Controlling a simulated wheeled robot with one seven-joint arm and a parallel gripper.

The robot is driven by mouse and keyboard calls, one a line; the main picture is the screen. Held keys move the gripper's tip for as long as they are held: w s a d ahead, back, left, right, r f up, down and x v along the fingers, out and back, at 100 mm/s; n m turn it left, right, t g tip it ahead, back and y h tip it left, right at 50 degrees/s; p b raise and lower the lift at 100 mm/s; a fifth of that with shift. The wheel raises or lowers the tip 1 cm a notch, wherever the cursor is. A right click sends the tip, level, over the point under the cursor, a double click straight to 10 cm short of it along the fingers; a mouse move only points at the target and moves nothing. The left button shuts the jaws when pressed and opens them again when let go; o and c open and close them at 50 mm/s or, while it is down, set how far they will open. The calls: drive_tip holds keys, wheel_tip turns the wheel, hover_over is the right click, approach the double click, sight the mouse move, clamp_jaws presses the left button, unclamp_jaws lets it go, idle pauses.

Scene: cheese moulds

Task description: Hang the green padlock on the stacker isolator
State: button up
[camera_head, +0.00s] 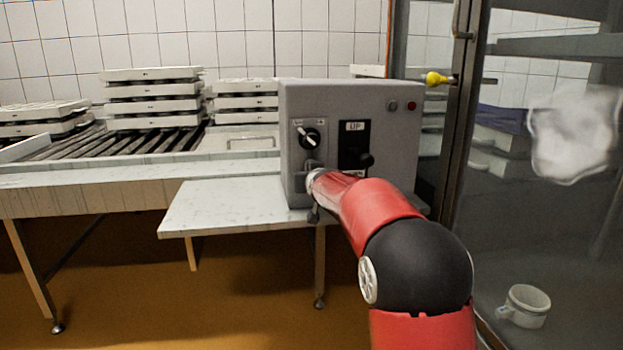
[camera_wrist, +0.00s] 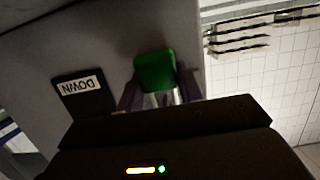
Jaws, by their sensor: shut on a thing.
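The green padlock (camera_wrist: 155,70) shows in the wrist view between the dark fingers of my gripper (camera_wrist: 159,92), which is shut on it. A bit of its silver metal shows between the fingers. It is close to the grey face of the control box (camera_head: 378,100); whether it touches cannot be told. In the head view the padlock is hidden, and my gripper is mostly hidden by my red arm, low at the box's left front. The isolator appears to be the rotary switch (camera_head: 309,137) on the box's upper left, above my gripper. Nothing is seen hanging on it.
Right of the switch is a black lever panel (camera_head: 353,143) marked UP; its DOWN label (camera_wrist: 94,87) shows in the wrist view. Stacks of white moulds (camera_head: 152,97) stand on the conveyor behind. A glass panel with a yellow knob (camera_head: 437,79) is at right.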

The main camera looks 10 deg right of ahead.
drive_tip(key=shift+f, duration=0.15)
drive_tip(key=o, duration=1.1)
drive_tip(key=shift+w+f, duration=0.1)
drive_tip(key=shift+o, duration=0.2)
drive_tip(key=s+g+b, duration=0.1)
drive_tip(key=s+g, duration=0.2)
drive_tip(key=s, duration=1.8)
drive_tip(key=s+f+g, duration=0.2)
drive_tip(key=s+f, duration=0.2)
drive_tip(key=s, duration=0.5)
drive_tip(key=s+f+g, duration=0.2)
drive_tip(key=s+f, duration=0.3)
drive_tip(key=s, duration=0.5)
drive_tip(key=s+f+g, duration=0.2)
drive_tip(key=s+f, duration=0.2)
drive_tip(key=s, duration=0.6)
drive_tip(key=shift+s+f, duration=0.2)
drive_tip(key=shift+f, duration=0.05)
